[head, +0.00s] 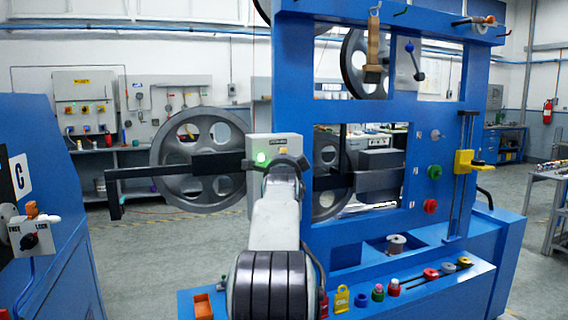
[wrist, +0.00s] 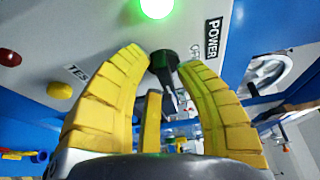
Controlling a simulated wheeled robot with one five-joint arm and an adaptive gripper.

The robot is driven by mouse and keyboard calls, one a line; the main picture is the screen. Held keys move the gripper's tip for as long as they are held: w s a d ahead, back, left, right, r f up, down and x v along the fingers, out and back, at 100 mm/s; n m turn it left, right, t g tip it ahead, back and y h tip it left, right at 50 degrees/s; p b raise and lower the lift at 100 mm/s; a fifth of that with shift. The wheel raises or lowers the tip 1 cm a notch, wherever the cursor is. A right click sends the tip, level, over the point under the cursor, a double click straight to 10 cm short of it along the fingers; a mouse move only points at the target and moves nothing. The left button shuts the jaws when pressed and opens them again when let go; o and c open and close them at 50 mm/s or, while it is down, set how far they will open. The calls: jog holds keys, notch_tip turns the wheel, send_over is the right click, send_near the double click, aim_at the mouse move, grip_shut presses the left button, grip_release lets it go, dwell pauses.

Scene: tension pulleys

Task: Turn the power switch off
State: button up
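The grey control box (head: 285,142) with a lit green lamp (head: 262,158) stands in front of my arm in the head view. In the wrist view the panel shows the glowing green lamp (wrist: 156,6) beside the POWER label (wrist: 213,38). A black switch knob (wrist: 163,60) sits just below the lamp, with a partly hidden label beside it. My gripper (wrist: 166,66) has its yellow fingers spread, with the tips on either side of the knob. I cannot tell whether the tips touch it. In the head view my wrist hides the knob and fingers.
A red button (wrist: 9,57) and a yellow button (wrist: 60,90) lie left of the knob on the panel. A blue frame (head: 290,90) with pulleys rises behind and right of the box. A dark horizontal bar (head: 170,168) extends left. Open floor (head: 140,250) shows at left.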

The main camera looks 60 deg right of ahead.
jog(key=shift+o, duration=0.2)
grip_shut()
jog(key=shift+n+t+h+b, duration=0.5)
jog(key=shift+n+b, duration=0.9)
jog(key=shift+b, duration=0.7)
jog(key=shift+c, duration=0.2)
grip_release()
